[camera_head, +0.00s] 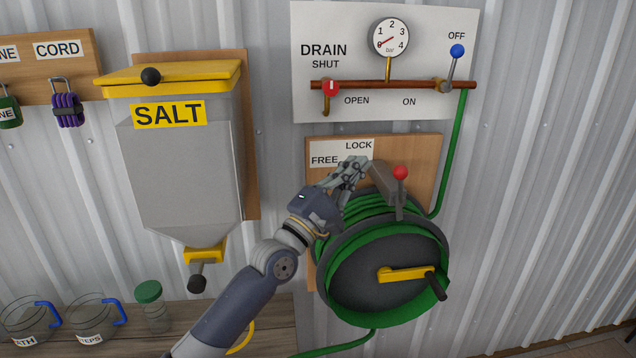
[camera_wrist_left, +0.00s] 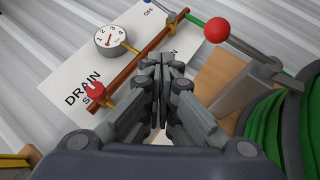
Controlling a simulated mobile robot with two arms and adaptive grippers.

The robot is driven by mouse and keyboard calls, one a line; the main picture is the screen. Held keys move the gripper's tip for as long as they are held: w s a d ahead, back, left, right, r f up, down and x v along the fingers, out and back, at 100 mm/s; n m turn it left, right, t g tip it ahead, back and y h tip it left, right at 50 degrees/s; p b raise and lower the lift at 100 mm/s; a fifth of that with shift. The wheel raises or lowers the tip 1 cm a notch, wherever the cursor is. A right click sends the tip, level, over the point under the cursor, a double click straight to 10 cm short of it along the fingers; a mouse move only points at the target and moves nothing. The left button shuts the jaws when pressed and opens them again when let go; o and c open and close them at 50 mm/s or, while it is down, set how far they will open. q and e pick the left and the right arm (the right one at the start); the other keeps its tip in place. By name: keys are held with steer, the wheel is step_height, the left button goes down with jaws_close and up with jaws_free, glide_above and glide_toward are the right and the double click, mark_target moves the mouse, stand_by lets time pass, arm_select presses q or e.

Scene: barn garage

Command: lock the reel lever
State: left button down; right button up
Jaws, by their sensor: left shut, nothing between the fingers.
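The reel lever (camera_head: 399,196) is a grey bar with a red ball knob (camera_head: 400,172), pointing up from a grey bracket (camera_head: 380,183) on the hose reel. The FREE/LOCK label (camera_head: 341,153) is on the wooden board behind, to the left of the knob. My left gripper (camera_head: 360,165) is shut and empty, left of the lever and in front of the label's lower part. In the left wrist view the shut fingertips (camera_wrist_left: 165,65) are apart from the red knob (camera_wrist_left: 217,30), which is to their right.
The green hose reel (camera_head: 380,265) with a yellow crank (camera_head: 405,274) hangs below the lever. Above is the drain panel (camera_head: 340,22) with a gauge, copper pipe and valves. A salt dispenser (camera_head: 180,180) is at left; jugs and a jar stand on a bench (camera_head: 270,320).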

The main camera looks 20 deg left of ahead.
arm_select(q)
steer(key=s+a+b, duration=0.1)
steer(key=s+a, duration=0.2)
steer(key=s, duration=0.3)
steer(key=shift+s+a+b, duration=0.15)
steer(key=shift+s+b, duration=0.1)
steer(key=shift+b, duration=0.05)
arm_select(e)
steer(key=shift+d+f, duration=0.75)
steer(key=shift+f, duration=0.25)
arm_select(q)
steer(key=shift+s+f, duration=0.1)
arm_select(e)
steer(key=shift+d, duration=0.15)
